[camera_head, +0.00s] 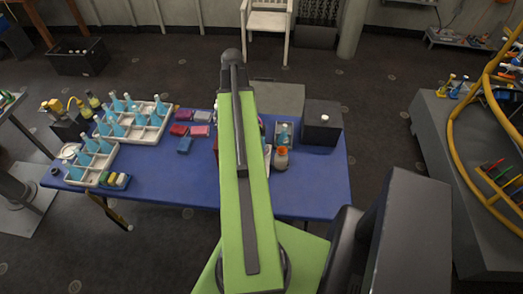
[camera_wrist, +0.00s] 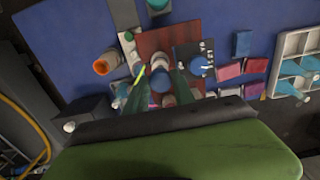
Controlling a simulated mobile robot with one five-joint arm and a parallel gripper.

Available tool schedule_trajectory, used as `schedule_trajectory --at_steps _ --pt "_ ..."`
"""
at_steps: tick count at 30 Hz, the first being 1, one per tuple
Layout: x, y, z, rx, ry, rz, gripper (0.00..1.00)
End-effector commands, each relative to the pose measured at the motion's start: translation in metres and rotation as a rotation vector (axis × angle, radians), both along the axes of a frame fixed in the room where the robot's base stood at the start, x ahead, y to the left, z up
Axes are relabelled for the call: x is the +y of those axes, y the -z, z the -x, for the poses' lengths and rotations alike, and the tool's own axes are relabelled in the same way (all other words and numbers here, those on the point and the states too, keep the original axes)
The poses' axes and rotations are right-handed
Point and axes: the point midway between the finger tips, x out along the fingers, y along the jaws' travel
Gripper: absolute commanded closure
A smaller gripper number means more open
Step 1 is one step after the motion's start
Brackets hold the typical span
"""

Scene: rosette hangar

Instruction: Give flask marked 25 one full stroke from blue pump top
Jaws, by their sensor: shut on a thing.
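I cannot tell for certain whether this is the blue pump top. It stands over a red-brown board (camera_wrist: 181,38). No mark 25 can be read on any flask. In the head view my green arm hides the gripper and the board's middle.
The blue table (camera_head: 311,188) holds white racks (camera_head: 154,133) of blue flasks at left, red and blue blocks (camera_head: 184,145), an orange-topped jar (camera_head: 281,160) and a black box (camera_head: 321,123) at right. A tray with a teal-topped bottle (camera_head: 284,135) stands near that jar. Free table lies at the front right.

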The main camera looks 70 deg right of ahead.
Motion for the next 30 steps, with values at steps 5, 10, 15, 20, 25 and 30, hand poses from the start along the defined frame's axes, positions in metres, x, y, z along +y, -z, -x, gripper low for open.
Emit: schedule_trajectory --at_steps 5,10,15,20,25,30 --pt "-0.001 0.005 0.005 0.011 0.004 0.002 0.96" --pt "-0.001 0.008 0.005 0.011 0.004 0.002 0.96" --pt "-0.001 0.012 0.005 0.011 0.004 0.002 0.96" --pt "-0.001 0.015 0.005 0.011 0.004 0.002 0.96" --pt "-0.001 0.018 0.005 0.011 0.004 0.002 0.96" --pt "-0.001 0.022 0.005 0.011 0.004 0.002 0.96"
